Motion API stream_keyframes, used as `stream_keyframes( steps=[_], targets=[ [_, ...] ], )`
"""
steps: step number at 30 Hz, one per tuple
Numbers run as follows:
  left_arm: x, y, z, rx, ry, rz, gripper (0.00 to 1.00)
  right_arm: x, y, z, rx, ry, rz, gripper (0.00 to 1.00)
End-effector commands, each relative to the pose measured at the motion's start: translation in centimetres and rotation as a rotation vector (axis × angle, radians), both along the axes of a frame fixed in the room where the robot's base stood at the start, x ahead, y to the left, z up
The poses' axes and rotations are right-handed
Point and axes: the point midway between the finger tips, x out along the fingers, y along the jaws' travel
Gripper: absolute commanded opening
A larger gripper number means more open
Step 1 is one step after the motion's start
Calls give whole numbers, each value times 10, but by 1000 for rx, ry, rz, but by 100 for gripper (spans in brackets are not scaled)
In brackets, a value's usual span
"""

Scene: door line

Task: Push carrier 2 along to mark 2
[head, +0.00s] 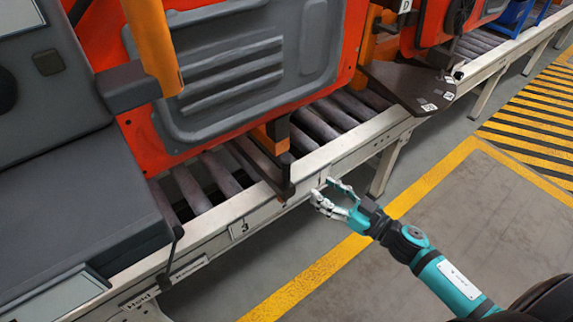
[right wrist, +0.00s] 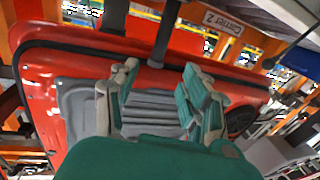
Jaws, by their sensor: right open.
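A red door with a grey inner panel (head: 250,65) stands upright over the roller line. The dark foot and orange post of its carrier (head: 270,160) show at the front rail. In the right wrist view a "Carrier 2" label (right wrist: 222,20) sits on a bar above the red door (right wrist: 45,85). My right gripper (head: 326,194) is open and empty, just outside the rail and right of the carrier foot. It also shows open in the right wrist view (right wrist: 160,85). A plate reading 3 (head: 238,229) is on the rail; another plate is partly behind my fingers. I cannot make out mark 2.
The conveyor rail (head: 365,138) runs from lower left to upper right. A dark carrier base (head: 408,88) with another red door stands further along. A dark grey unit (head: 75,190) covers the left. The floor (head: 450,215) right of the rail is clear, with yellow lines.

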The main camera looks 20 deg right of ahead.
Motion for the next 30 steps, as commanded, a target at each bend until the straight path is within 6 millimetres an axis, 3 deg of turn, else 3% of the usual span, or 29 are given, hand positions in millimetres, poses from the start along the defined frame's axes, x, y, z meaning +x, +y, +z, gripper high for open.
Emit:
stream_keyframes(
  steps=[9, 15, 21, 30],
  targets=[
    [0, 0, 5, 0, 1, 0, 47, 62, 37, 2, 2, -3, -1, 47],
    [0, 0, 6, 0, 1, 0, 47, 93, 56, 1, 2, -3, -1, 47],
    [0, 0, 5, 0, 1, 0, 47, 109, 66, 0, 1, -1, -2, 47],
    [0, 0, 5, 0, 0, 0, 47, 111, 68, 0, 1, 1, -1, 47]
  ],
)
